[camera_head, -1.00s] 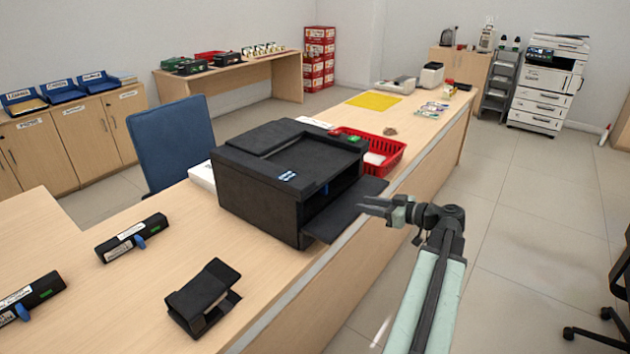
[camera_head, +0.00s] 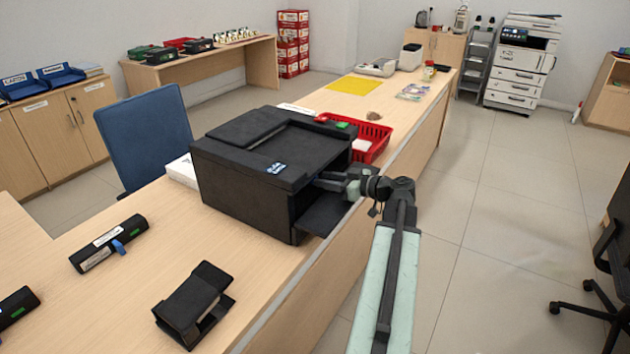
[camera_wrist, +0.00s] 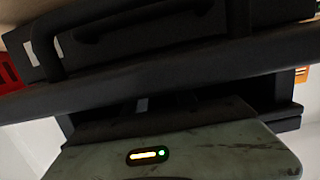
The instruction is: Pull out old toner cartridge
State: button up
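The black printer (camera_head: 240,180) stands on the counter with its front open and a flap (camera_head: 325,212) folded down. My gripper (camera_head: 328,181) reaches into the front opening above the flap. Its fingertips are hidden there, so I cannot see how they are set. In the wrist view, a dark body with a handle-like bar (camera_wrist: 140,18) fills the top, beyond a wide black edge. I cannot tell whether it is the old cartridge. A black cartridge-like unit (camera_head: 108,243) with a white label and blue tab lies on the left desk; another (camera_head: 16,306) is partly cut off.
A red basket (camera_head: 374,137) stands just behind the printer. A black holder (camera_head: 194,304) sits on the near counter. A blue chair (camera_head: 147,135) is behind the counter, and a dark office chair (camera_head: 600,285) is at right. The floor right of the counter is clear.

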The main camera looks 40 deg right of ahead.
aim_at(317, 177)
jog(key=shift+x, duration=1.55)
grip_shut()
jog(key=shift+r, duration=0.3)
jog(key=shift+f+v, duration=0.25)
jog(key=shift+v, duration=1.05)
jog(key=shift+f+v, duration=0.2)
jog(key=shift+v, duration=1.05)
jog(key=f+p+v, duration=0.1)
jog(key=f+v, duration=0.1)
jog(key=v, duration=0.9)
jog(key=shift+s+d+r, duration=0.15)
jog(key=shift+s+r, duration=0.3)
jog(key=shift+s, duration=0.15)
